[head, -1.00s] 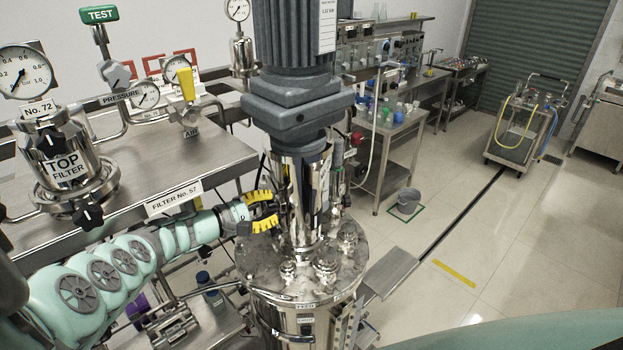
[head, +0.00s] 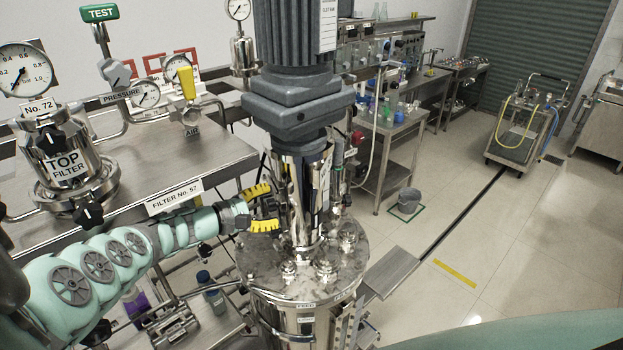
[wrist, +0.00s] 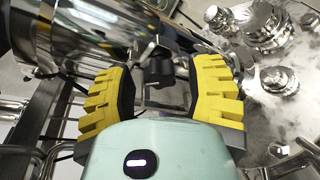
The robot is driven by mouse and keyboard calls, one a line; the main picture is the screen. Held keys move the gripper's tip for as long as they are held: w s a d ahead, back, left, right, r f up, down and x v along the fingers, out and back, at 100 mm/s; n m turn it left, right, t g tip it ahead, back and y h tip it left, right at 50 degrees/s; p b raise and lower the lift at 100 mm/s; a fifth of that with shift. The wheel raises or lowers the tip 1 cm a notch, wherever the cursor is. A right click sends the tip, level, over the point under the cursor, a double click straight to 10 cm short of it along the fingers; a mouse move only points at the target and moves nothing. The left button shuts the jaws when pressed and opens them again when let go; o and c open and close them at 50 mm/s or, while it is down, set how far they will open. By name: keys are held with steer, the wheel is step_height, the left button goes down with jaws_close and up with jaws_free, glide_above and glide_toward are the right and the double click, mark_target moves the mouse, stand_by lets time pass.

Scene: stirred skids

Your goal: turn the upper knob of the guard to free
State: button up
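The guard (head: 300,195) is a shiny steel cover around the shaft, under the grey motor, on the vessel lid. In the wrist view its curved polished wall (wrist: 115,32) runs across the top. A small black knob (wrist: 157,68) shows there, between and just beyond my yellow fingers; I cannot tell whether it is the upper one. My gripper (head: 268,208) is at the left side of the guard; in the wrist view its fingers (wrist: 160,85) stand apart with clear space to both sides of the knob. In the head view the knob is hidden, and its setting cannot be read.
The steel vessel lid (head: 260,262) with several fittings lies below my gripper. The grey motor (head: 297,95) stands above the guard. The steel bench (head: 120,150) with filter, gauges and valves is at left. Open floor (head: 420,320) lies to the right.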

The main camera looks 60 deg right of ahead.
steer(key=shift+o, duration=0.5)
steer(key=shift+s, duration=0.1)
